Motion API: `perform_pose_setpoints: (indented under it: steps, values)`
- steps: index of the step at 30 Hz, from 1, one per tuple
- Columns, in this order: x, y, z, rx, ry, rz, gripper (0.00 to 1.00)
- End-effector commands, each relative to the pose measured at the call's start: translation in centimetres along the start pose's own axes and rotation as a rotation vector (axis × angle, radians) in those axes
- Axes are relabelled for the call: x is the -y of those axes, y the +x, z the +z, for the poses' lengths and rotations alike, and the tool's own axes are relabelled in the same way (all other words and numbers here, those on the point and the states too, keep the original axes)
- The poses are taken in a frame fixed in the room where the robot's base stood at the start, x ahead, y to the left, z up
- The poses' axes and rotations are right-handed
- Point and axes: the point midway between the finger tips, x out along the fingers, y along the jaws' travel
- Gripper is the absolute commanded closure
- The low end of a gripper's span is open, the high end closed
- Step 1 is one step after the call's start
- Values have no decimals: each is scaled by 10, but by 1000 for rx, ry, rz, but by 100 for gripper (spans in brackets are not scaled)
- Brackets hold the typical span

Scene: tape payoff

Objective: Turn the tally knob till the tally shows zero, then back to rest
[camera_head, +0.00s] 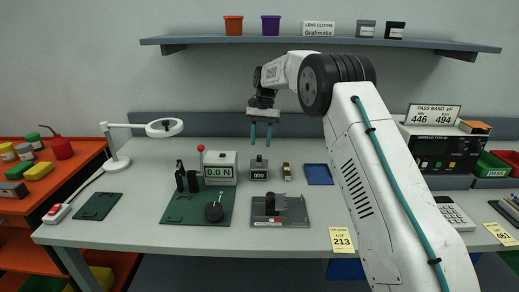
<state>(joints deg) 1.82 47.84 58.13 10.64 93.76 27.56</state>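The tally counter (259,172) is a small dark grey box on the bench, right of the force gauge. Its white display seems to read 000, but the digits are tiny. A narrow raised part on its top may be the knob; I cannot make out its angle. My gripper (261,135) points straight down above the tally, apart from it. Its two teal fingers are spread with nothing between them, so it is open.
A force gauge (219,169) reading 0.0 N with a red-balled lever stands left, behind a green mat (180,215). A small brass-coloured item (287,171) and a blue tray (318,175) lie right. A grey fixture (279,209) is in front. A shelf (390,43) runs above.

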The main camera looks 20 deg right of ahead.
Motion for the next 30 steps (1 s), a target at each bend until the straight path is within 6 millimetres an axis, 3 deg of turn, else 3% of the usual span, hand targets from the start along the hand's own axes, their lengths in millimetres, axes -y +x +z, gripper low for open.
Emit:
perform_pose_setpoints:
  steps: [7, 20, 25, 30]
  values:
    - [0, -28, 0, 1, -1, 0, 61]
    - [2, -30, -2, -11, -30, -4, 61]
    - [-10, 8, -3, 9, -94, 26, 61]
    - [-35, 12, 36, -3, -167, 50, 61]
